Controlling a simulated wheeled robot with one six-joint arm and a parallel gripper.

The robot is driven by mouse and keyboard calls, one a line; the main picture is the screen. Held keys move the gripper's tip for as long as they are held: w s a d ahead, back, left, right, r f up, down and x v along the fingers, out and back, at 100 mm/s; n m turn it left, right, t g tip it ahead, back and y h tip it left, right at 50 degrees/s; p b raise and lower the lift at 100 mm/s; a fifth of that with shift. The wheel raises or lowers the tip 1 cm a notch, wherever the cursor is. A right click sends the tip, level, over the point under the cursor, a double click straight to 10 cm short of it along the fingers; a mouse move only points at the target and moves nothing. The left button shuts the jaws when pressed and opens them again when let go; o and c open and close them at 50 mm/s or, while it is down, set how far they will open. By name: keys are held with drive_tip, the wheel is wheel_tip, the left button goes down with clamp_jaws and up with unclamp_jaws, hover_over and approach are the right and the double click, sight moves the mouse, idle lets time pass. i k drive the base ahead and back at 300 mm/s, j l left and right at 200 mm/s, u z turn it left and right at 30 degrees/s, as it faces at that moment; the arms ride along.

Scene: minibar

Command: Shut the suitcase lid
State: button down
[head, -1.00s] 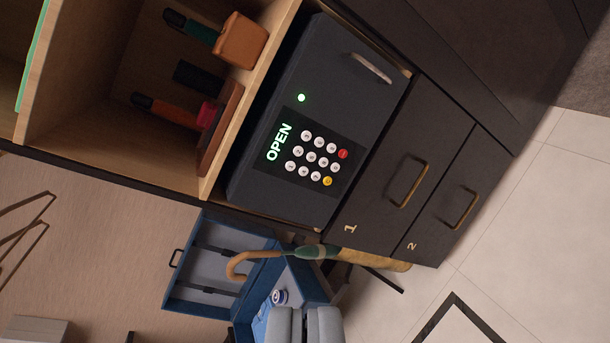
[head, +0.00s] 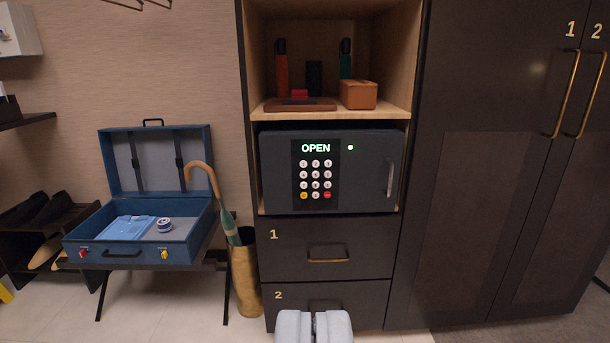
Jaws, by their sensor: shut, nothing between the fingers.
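The blue suitcase (head: 190,247) stands open on a dark rack at the left. Its lid (head: 197,140) is raised about upright at the back, with a dark handle on its top edge and two dark straps inside. A folded light-blue shirt (head: 127,228) and a small white and blue round item (head: 164,225) lie in the base. Red and yellow catches show on its front. My gripper (head: 313,325) is at the bottom middle, shut and empty, in front of the lower drawer and well to the right of the suitcase.
An umbrella (head: 227,216) in a brass stand (head: 246,280) is right beside the suitcase. A safe (head: 330,170) reading OPEN sits above two drawers. Tall wardrobe doors (head: 480,180) fill the right. A shoe rack (head: 40,235) is at the far left.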

sight(143, 161)
drive_tip(key=i+j+u, duration=0.3)
drive_tip(key=i+j, duration=0.45)
drive_tip(key=i+j+u, duration=0.25)
drive_tip(key=i+j, duration=0.5)
drive_tip(key=i, duration=0.05)
